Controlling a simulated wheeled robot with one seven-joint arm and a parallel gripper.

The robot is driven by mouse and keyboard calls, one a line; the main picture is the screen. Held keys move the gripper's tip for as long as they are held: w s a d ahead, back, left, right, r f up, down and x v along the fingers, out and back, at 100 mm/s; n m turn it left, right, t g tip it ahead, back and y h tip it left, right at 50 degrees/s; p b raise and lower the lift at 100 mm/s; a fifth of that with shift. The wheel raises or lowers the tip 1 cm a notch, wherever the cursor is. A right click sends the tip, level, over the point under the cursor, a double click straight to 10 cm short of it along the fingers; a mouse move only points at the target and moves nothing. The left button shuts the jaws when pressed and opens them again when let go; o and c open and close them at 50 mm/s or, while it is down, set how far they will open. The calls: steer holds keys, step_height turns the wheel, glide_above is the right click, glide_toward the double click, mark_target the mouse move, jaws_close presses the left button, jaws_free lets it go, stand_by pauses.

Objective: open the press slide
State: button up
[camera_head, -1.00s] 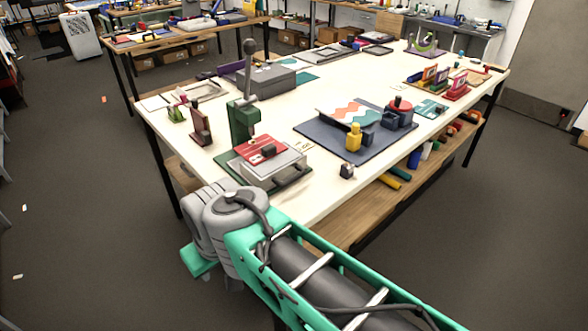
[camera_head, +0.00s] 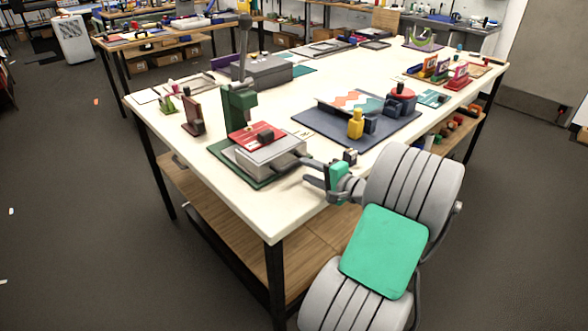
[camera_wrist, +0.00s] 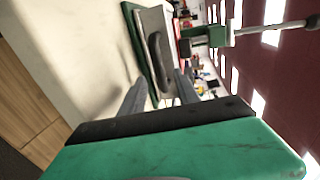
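The press has a green upright (camera_head: 240,104) with a lever on top and stands near the table's front-left corner. Its slide is a light grey block (camera_head: 270,152) with a red plate (camera_head: 256,134) above, on a green base. A dark bar handle (camera_wrist: 158,62) on the slide's front shows in the wrist view. My gripper (camera_head: 310,171) is at the slide's front right side, close to the handle. In the wrist view, my two fingers (camera_wrist: 161,80) are apart, with the handle's near end seen between them. I cannot tell whether they touch it.
A blue-grey mat (camera_head: 318,129) with a yellow figure (camera_head: 356,124) and a patterned board lies right of the press. A small dark block (camera_head: 350,156) sits at the table edge just behind my gripper. A brown stand (camera_head: 193,116) is left of the press.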

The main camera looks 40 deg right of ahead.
mark_target(296, 166)
steer(key=x, duration=0.6)
steer(key=shift+w+a+f+p, duration=0.1)
steer(key=shift+w+a+p, duration=0.05)
steer(key=shift+w+p, duration=0.15)
steer(key=shift+c, duration=0.4)
jaws_close()
stand_by(0.5)
